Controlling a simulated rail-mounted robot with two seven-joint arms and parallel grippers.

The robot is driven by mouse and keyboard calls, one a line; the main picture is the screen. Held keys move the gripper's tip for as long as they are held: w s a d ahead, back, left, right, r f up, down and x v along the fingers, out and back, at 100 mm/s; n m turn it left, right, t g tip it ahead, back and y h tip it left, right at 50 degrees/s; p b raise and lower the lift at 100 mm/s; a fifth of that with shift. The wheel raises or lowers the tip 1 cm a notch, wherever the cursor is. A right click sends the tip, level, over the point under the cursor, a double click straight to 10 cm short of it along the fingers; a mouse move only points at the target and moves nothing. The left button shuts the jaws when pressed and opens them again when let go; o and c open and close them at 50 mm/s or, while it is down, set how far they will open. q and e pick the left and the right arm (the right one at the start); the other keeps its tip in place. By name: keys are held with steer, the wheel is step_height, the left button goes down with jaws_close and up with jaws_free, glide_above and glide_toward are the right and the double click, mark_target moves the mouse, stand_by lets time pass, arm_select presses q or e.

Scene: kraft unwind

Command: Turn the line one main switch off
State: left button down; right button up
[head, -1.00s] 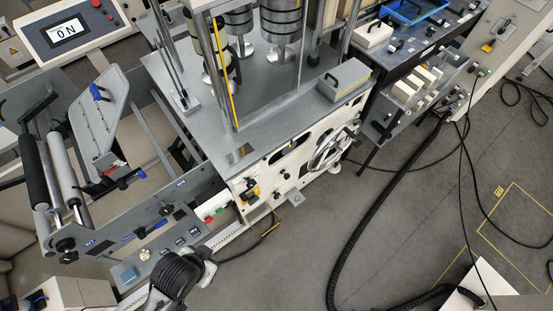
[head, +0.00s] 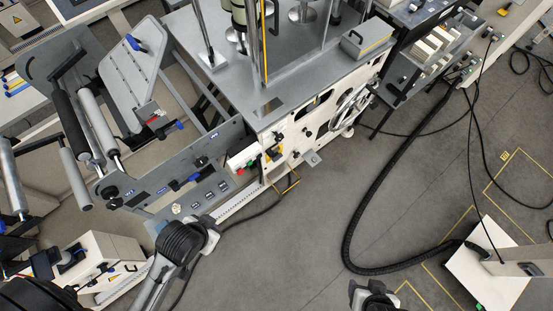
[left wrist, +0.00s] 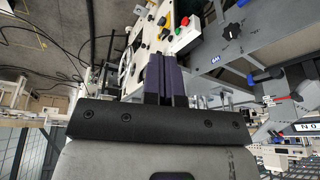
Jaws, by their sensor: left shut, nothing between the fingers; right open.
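A small yellow fitting with a dark knob (head: 273,153) sits on the white side panel of the machine, beside red and green buttons (head: 245,168). It may be the line one main switch; its label and setting are too small to read. The yellow fitting also shows at the top of the left wrist view (left wrist: 185,20), next to the red and green buttons. My left gripper (left wrist: 160,62) is shut and empty, its dark purple fingers together and pointing toward that panel, apart from it. My right gripper (head: 372,296) shows only partly at the bottom edge of the head view, open, far from the panel.
A grey side panel (head: 190,190) with rollers and blue-handled levers stands left of the buttons. A handwheel (head: 352,107) is right of them. A thick black hose (head: 365,205) curves over the floor.

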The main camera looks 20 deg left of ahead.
steer(key=shift+d, duration=0.15)
steer(key=shift+s+f, duration=0.15)
steer(key=shift+s, duration=0.1)
